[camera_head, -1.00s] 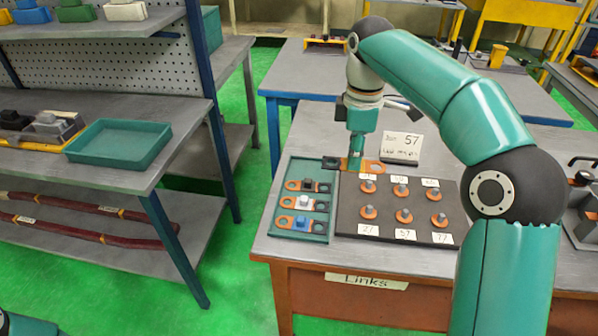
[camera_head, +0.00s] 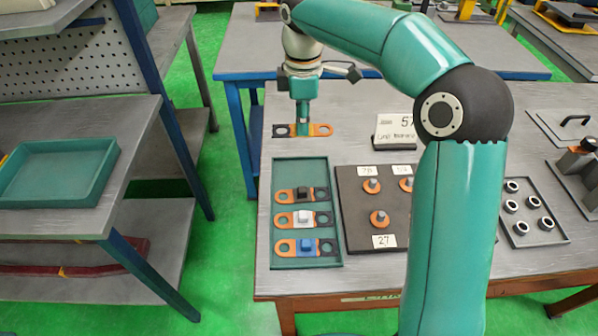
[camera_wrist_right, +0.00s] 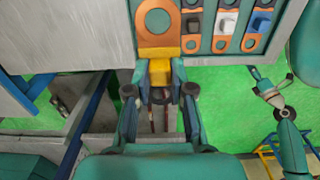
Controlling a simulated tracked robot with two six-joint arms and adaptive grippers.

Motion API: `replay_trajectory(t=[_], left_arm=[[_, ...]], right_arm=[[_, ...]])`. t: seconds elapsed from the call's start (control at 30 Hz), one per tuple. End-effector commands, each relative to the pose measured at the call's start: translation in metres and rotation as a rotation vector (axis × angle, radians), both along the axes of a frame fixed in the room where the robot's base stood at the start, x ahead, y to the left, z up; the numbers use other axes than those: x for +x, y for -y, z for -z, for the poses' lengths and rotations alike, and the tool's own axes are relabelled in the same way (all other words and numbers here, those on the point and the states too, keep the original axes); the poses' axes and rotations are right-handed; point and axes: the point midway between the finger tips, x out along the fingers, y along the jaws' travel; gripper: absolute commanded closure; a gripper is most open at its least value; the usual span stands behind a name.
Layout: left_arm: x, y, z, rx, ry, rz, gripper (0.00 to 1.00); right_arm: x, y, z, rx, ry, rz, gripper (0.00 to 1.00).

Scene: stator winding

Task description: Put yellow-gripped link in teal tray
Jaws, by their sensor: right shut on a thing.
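My right gripper (camera_head: 303,130) is shut on the yellow-gripped link, an orange and black bar with a ring at each end (camera_head: 321,130). In the head view it is beyond the far edge of the teal tray on the table (camera_head: 315,169); its height is hard to tell. The wrist view shows the yellow grip (camera_wrist_right: 160,72) between the fingers and an orange ring (camera_wrist_right: 157,20) past it. That tray holds links with black (camera_head: 303,193), white (camera_head: 304,217) and blue (camera_head: 305,245) grips. A second teal tray (camera_head: 100,170), empty, is on the left bench.
A dark board (camera_head: 350,215) with orange pieces and number cards lies right of the link tray. A sign (camera_head: 395,132) stands behind it. A tray of black rings (camera_head: 535,230) is at the right. A floor gap separates the left bench from this table.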

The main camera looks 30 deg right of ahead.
Motion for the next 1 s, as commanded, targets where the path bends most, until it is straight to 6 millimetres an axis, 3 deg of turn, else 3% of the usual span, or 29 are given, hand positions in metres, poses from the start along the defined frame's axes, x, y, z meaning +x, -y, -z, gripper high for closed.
replay_trajectory(t=[0.1, 0.33, 0.63, 0.83, 1.0], left_arm=[[0.000, 0.000, 0.006, 0.000, 0.000, 0.000, 0.44], [0.000, 0.000, 0.008, 0.000, 0.000, 0.000, 0.44], [0.000, 0.000, 0.008, 0.000, 0.001, 0.000, 0.44], [0.000, 0.000, 0.008, 0.000, 0.001, 0.000, 0.44], [0.000, 0.000, 0.008, 0.000, 0.001, 0.000, 0.44]], right_arm=[[0.001, -0.002, 0.036, 0.001, -0.007, -0.006, 1.00], [0.003, -0.005, 0.089, 0.000, -0.005, -0.011, 1.00], [0.004, -0.006, 0.115, 0.000, -0.002, -0.013, 1.00], [0.004, -0.006, 0.142, 0.000, -0.004, -0.013, 1.00], [0.004, -0.006, 0.150, 0.000, 0.000, -0.013, 1.00]])
